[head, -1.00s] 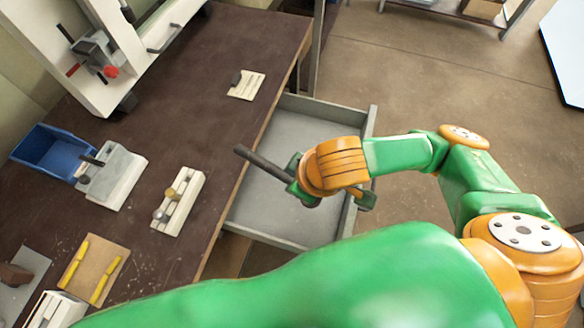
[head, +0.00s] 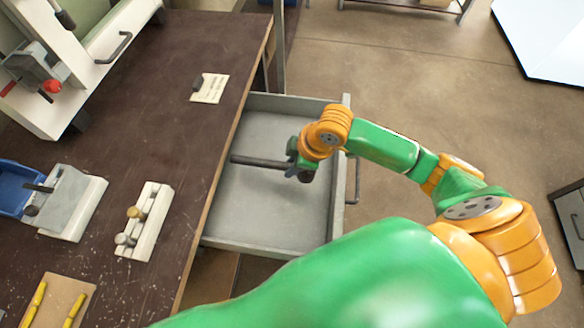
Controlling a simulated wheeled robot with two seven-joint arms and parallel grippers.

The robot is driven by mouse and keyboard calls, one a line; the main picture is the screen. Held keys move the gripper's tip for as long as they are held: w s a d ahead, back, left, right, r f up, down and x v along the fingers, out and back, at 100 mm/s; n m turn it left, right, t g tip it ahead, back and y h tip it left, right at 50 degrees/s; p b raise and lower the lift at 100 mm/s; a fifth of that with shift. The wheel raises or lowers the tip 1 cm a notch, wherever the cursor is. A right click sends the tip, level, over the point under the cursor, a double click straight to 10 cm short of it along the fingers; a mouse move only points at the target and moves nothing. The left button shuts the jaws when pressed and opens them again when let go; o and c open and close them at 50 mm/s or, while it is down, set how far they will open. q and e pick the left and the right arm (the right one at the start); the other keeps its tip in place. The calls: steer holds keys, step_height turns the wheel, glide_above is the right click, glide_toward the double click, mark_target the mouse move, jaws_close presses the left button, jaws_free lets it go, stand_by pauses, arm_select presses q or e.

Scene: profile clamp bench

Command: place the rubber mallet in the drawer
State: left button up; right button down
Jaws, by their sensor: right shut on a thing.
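The drawer (head: 262,241) is a grey open tray pulled out from the right side of the dark bench, and it looks empty inside. My right gripper (head: 300,172) is over the drawer's right half and is shut on the rubber mallet (head: 260,162). The mallet's dark handle points left across the drawer, and its dark head end is beside the gripper, partly hidden by it. I cannot tell whether the mallet touches the drawer floor. My left gripper is not in view.
The dark bench top (head: 160,100) holds a pale block with two knobs (head: 146,220), a grey clamp block (head: 70,205), a blue bin (head: 15,188) and a card with a small dark piece (head: 210,88). A white frame stands at the upper left. Open floor lies right of the drawer.

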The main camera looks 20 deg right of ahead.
steer(key=w+f, duration=0.1)
steer(key=w+d+f, duration=0.1)
steer(key=f, duration=0.1)
steer(key=shift+w+d+f+b, duration=0.15)
steer(key=shift+w+b, duration=0.05)
steer(key=shift+b, duration=0.1)
step_height(320, 180, down, 3)
steer(key=shift+w+d+r, duration=0.1)
steer(key=shift+f, duration=0.25)
steer(key=shift+f, duration=0.1)
steer(key=c, duration=0.7)
jaws_free()
steer(key=p+v, duration=0.2)
steer(key=v, duration=1)
